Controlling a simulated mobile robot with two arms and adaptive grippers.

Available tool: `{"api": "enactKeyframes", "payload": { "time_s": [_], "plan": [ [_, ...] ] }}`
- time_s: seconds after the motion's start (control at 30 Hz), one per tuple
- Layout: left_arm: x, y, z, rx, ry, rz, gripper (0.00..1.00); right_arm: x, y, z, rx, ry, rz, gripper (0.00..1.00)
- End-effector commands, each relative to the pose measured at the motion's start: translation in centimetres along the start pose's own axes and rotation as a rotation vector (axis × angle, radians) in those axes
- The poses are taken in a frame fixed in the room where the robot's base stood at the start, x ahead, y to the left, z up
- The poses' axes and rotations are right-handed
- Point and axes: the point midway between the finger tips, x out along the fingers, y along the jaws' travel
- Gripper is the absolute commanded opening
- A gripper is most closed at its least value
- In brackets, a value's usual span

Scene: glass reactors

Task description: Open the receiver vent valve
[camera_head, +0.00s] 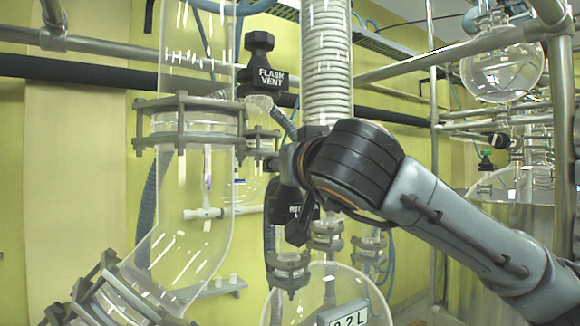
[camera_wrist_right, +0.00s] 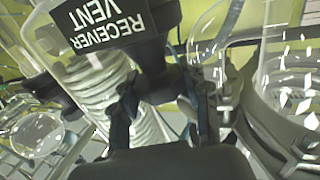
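The receiver vent valve is a black handle with a white "RECEIVER VENT" label (camera_wrist_right: 105,28), large at the top of the right wrist view. In the head view only part of its label (camera_head: 299,211) shows, below my right wrist, which hides the rest. My right gripper (camera_wrist_right: 165,98) is at the valve, its two dark fingers apart with the black lower part of the handle between or just beyond them. I cannot tell whether they touch it. In the head view the gripper (camera_head: 298,226) is mostly hidden by my right arm. My left gripper is not in view.
A clear glass column (camera_head: 190,210) is at left and a coiled condenser (camera_head: 325,65) behind. A round receiver flask (camera_head: 290,305) sits below. Metal rails (camera_head: 455,55) cross the right side.

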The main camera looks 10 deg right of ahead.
Motion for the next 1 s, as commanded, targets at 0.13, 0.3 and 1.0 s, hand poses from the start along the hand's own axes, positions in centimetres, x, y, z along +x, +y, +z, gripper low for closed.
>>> {"api": "enactKeyframes", "payload": {
  "time_s": [0.13,0.3,1.0],
  "plan": [
    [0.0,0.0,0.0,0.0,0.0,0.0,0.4,0.0,0.1,0.0,0.0,-0.001,0.004,0.18],
    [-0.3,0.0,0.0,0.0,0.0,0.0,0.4,0.1,0.4,0.0,0.002,-0.004,-0.058,0.18],
    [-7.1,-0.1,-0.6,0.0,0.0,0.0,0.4,0.1,0.2,-0.3,0.002,-0.007,-0.606,0.18]
  ]
}}
